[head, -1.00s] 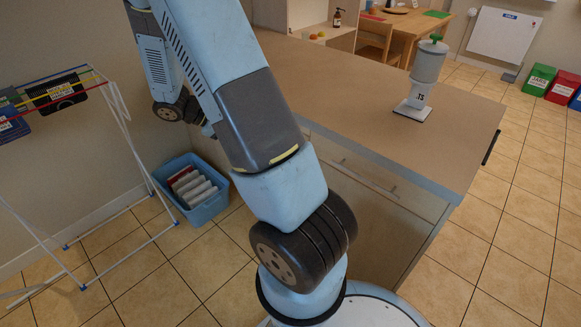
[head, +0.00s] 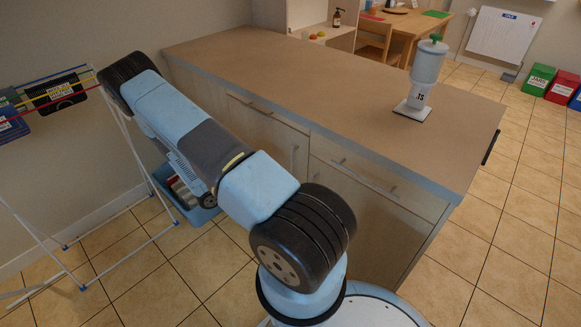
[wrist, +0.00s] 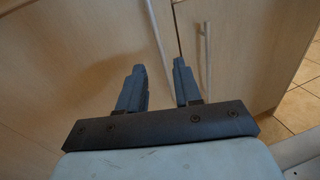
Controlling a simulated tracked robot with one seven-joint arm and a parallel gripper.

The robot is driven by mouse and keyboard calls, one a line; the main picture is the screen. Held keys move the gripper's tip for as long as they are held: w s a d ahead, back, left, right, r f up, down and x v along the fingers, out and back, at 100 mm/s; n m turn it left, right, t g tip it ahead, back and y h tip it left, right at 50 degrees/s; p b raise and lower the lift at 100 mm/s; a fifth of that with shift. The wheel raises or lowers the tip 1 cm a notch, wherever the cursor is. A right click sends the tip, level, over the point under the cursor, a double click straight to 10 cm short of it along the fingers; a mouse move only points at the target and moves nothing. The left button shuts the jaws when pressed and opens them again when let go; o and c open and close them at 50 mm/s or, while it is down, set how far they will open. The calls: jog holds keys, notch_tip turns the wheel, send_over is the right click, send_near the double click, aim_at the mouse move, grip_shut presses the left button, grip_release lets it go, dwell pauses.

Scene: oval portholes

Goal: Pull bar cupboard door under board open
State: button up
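The light wood cupboard (head: 360,220) stands under a brown worktop (head: 300,85). Its left door has an upright bar handle (head: 294,160) near its right edge. In the wrist view two upright bars show on either side of a dark door seam: a left bar (wrist: 158,45) and a right bar (wrist: 206,55). My gripper (wrist: 158,68) is open and points at the door fronts. The left bar's lower part appears between its fingers; the right bar lies right of the right finger. I cannot tell the depth between fingers and bars. The head view does not show my gripper.
Drawers with bar handles (head: 365,178) sit above the doors. A white dispenser (head: 424,80) stands on the worktop. A drying rack (head: 125,130) and a blue crate (head: 200,212) stand at the left.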

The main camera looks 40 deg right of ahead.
aim_at(292, 165)
jog(key=shift+n+t+h, duration=0.3)
jog(key=shift+n+t, duration=0.3)
jog(key=shift+n, duration=0.2)
jog(key=d+f, duration=0.1)
jog(key=d, duration=0.3)
jog(key=s+d+f, duration=0.1)
jog(key=d, duration=0.4)
jog(key=s+d+f, duration=0.1)
jog(key=d, duration=0.4)
jog(key=shift+s+d+f, duration=0.1)
jog(key=shift+d, duration=0.15)
grip_shut()
